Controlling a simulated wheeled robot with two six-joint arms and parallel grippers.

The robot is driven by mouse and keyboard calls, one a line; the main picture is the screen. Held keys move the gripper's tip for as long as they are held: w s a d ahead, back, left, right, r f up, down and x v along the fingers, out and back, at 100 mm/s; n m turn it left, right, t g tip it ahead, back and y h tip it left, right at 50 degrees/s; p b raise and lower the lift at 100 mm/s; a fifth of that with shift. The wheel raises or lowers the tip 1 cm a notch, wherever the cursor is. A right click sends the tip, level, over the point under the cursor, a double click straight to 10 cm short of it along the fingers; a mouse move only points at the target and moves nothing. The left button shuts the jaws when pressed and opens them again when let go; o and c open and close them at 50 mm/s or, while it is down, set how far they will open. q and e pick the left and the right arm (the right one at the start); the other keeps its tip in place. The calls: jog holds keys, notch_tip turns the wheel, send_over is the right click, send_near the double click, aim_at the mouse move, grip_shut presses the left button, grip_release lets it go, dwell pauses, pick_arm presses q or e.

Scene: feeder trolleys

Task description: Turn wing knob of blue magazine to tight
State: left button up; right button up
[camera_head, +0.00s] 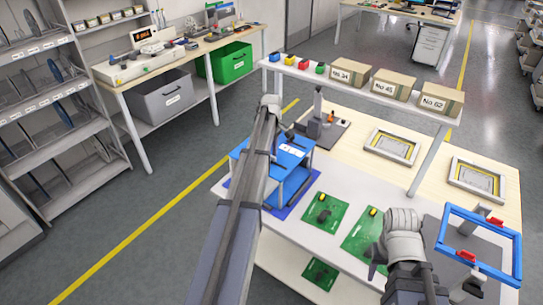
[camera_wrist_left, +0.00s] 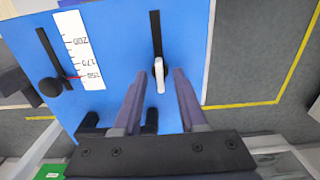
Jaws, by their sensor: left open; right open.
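The blue magazine (camera_head: 292,158) stands on the white bench, partly hidden behind my left arm in the head view. In the left wrist view its blue face (camera_wrist_left: 118,50) fills the upper left, with a dark vertical slot and a light grey wing knob (camera_wrist_left: 159,76) at the slot's lower end. The knob's wing points along the slot. My left gripper (camera_wrist_left: 158,74) is open, with its fingertips on both sides of the knob; I cannot tell whether they touch it. My right gripper (camera_head: 376,262) is open and empty over the bench, near the green boards.
On the magazine face, a white scale (camera_wrist_left: 80,50) sits beside a second slot with a round black knob (camera_wrist_left: 50,87). Green boards (camera_head: 325,212) lie on the bench. A blue frame (camera_head: 478,222) with red clips stands at right. A shelf with boxes (camera_head: 398,84) runs behind.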

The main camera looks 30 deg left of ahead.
pick_arm(q)
grip_shut()
dwell(0.3)
jog(key=shift+m, duration=0.3)
jog(key=m, duration=0.3)
jog(key=shift+m, duration=0.3)
jog(key=m, duration=0.4)
jog(key=shift+m, duration=0.3)
jog(key=m, duration=0.9)
dwell(0.4)
